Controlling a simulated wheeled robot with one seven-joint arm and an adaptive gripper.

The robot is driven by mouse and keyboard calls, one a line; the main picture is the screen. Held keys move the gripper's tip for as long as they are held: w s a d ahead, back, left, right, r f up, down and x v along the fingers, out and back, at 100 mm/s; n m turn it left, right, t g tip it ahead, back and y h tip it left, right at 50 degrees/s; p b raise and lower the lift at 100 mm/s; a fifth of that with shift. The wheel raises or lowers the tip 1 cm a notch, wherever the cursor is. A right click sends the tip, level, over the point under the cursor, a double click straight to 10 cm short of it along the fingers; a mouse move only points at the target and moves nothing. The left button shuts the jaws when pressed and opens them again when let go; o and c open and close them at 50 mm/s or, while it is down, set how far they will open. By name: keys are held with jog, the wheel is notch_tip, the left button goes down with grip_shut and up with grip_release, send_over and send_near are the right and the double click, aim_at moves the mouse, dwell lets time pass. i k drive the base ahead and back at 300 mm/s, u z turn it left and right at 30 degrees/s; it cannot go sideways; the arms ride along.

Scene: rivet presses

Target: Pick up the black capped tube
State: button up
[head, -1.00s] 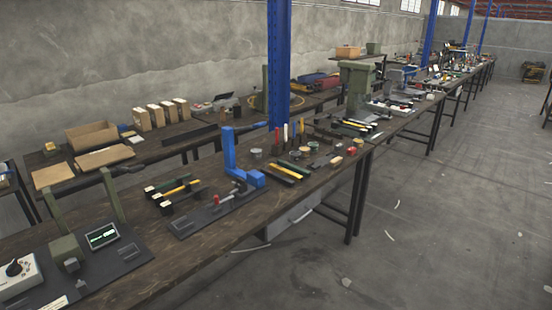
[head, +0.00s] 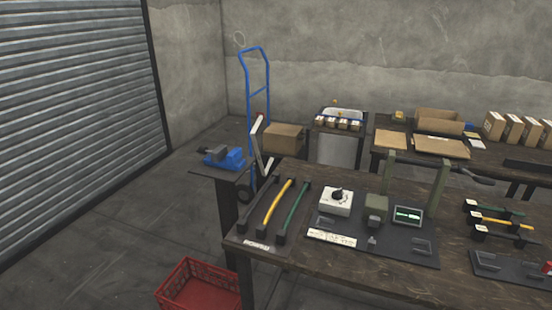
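A black capped tube (head: 260,204) lies at the left end of the near workbench, beside a yellow tube (head: 277,204) and a green tube (head: 295,210) with dark ends. A second black tube (head: 512,238) lies at the right of the picture, near another yellow tube (head: 505,220) and green tube (head: 500,208). The frame does not show which black tube is meant. My gripper is not in view.
The near workbench (head: 340,262) carries a white control box (head: 336,201) and a dark press plate with a green display (head: 408,215). The floor by the shutter (head: 75,110) is clear.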

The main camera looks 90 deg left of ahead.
aim_at(242, 224)
jog(key=u, duration=4.8)
jog(key=i, duration=2.7)
jog(key=z, duration=2.45)
